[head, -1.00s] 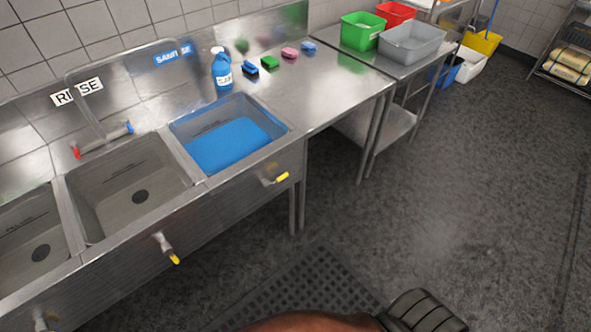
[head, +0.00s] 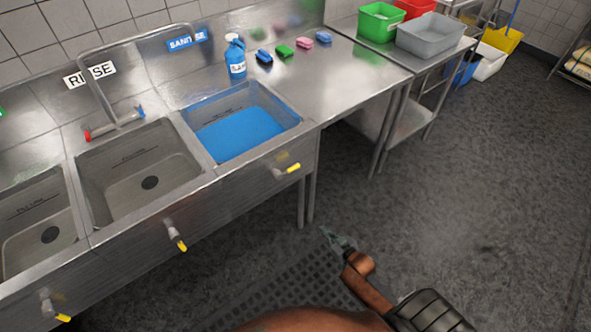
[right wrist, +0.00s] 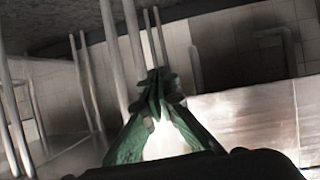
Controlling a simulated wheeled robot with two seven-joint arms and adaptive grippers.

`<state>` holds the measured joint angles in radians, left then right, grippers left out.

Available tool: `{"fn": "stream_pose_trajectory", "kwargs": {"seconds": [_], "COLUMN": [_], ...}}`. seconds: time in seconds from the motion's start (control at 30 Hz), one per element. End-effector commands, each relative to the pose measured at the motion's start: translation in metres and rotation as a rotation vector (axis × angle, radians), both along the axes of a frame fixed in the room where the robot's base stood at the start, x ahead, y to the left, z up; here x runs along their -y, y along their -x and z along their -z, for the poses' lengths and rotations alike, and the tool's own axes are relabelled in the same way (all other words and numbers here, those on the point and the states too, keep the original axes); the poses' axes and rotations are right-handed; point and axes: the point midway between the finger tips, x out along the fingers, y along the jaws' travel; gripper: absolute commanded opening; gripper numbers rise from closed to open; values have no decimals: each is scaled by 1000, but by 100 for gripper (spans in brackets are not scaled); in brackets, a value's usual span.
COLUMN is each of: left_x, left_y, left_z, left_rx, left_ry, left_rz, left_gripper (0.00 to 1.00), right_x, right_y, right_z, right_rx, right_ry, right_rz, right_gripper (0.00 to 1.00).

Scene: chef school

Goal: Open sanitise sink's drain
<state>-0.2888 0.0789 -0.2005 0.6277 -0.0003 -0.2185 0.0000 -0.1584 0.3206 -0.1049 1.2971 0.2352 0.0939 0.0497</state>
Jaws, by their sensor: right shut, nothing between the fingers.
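The sanitise sink (head: 290,129) is the rightmost basin in the head view, below the blue SANITISE sign (head: 187,39), and holds blue liquid (head: 238,133). Its drain lever with a yellow grip (head: 292,168) sticks out from the sink's front panel. My right gripper (head: 326,232) is at the lower middle, below and right of that lever and apart from it, over the floor. In the right wrist view its green fingers (right wrist: 155,82) are closed together with nothing between them. My left gripper is not in view.
The rinse sink (head: 135,185) and another basin (head: 40,215) lie to the left, each with a yellow-tipped lever (head: 180,243) below. A blue bottle (head: 236,60) and several sponges stand on the counter. Table legs (head: 302,205) stand near my gripper. The floor at right is clear.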

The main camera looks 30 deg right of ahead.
Motion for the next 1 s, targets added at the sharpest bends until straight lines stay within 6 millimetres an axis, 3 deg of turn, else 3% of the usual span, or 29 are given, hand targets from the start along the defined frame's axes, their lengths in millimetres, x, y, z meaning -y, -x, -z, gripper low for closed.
{"fn": "stream_pose_trajectory", "kwargs": {"seconds": [0.03, 0.1, 0.2, 0.33, 0.4, 0.5, 0.83, 1.0], "left_x": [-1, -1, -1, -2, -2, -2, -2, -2], "left_y": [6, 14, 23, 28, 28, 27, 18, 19], "left_z": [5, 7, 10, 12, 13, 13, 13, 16], "left_rx": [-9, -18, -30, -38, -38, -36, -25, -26], "left_ry": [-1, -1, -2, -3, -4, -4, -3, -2], "left_rz": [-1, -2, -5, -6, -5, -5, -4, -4], "left_gripper": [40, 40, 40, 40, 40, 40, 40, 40], "right_x": [3, 2, -1, -7, -9, -10, -10, -12], "right_y": [-32, -63, -90, -105, -108, -109, -111, -128], "right_z": [-47, -108, -182, -245, -262, -272, -272, -274], "right_rx": [107, 237, 390, 513, 547, 567, 566, 566], "right_ry": [-5, -19, -39, -56, -61, -65, -64, -64], "right_rz": [-13, -31, -58, -85, -93, -97, -96, -96], "right_gripper": [0, 0, 0, 0, 0, 0, 0, 0]}}
